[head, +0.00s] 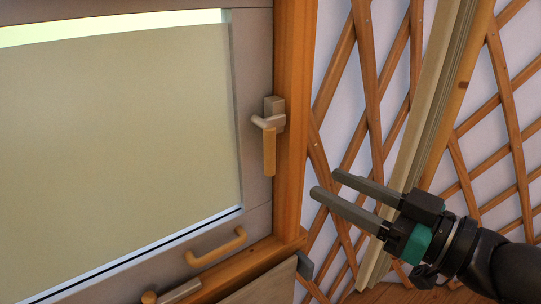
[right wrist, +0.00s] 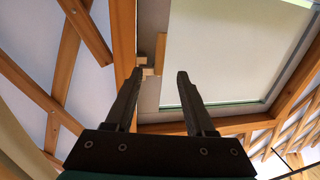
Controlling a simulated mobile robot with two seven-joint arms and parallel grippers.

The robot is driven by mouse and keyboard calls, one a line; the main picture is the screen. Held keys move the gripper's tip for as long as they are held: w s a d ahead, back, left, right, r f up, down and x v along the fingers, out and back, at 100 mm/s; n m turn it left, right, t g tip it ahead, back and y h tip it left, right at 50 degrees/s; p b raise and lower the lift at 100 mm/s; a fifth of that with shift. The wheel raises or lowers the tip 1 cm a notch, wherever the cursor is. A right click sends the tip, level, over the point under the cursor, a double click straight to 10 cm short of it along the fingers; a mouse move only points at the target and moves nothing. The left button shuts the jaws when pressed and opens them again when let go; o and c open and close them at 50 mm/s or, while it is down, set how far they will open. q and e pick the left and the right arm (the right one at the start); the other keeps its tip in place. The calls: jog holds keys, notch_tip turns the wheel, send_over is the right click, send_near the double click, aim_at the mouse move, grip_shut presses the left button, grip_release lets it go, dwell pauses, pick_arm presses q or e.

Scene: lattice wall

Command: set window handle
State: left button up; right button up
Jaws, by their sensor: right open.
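The window handle (head: 269,150) is on the right side of the window frame, with a grey metal base and a wooden grip hanging straight down. It also shows in the right wrist view (right wrist: 159,55), beyond and between the fingertips. My right gripper (head: 322,184) is open and empty, to the right of and a little below the handle, apart from it. Its two fingers show in the right wrist view (right wrist: 160,75) with a gap between them. My left gripper is not in view.
The window pane (head: 115,130) fills the left. A wooden pull (head: 216,247) sits on the lower frame, with another grey and wooden handle (head: 172,293) below. A wooden post (head: 295,110) and lattice wall (head: 365,60) stand to the right. A thick pole (head: 420,120) stands behind my right gripper.

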aim_at(274, 158)
jog(key=p+x, duration=0.2)
jog(key=x, duration=1.1)
jog(key=shift+a+p, duration=0.1)
jog(key=shift+p, duration=0.3)
jog(key=shift+c, duration=0.4)
grip_shut()
dwell(0.7)
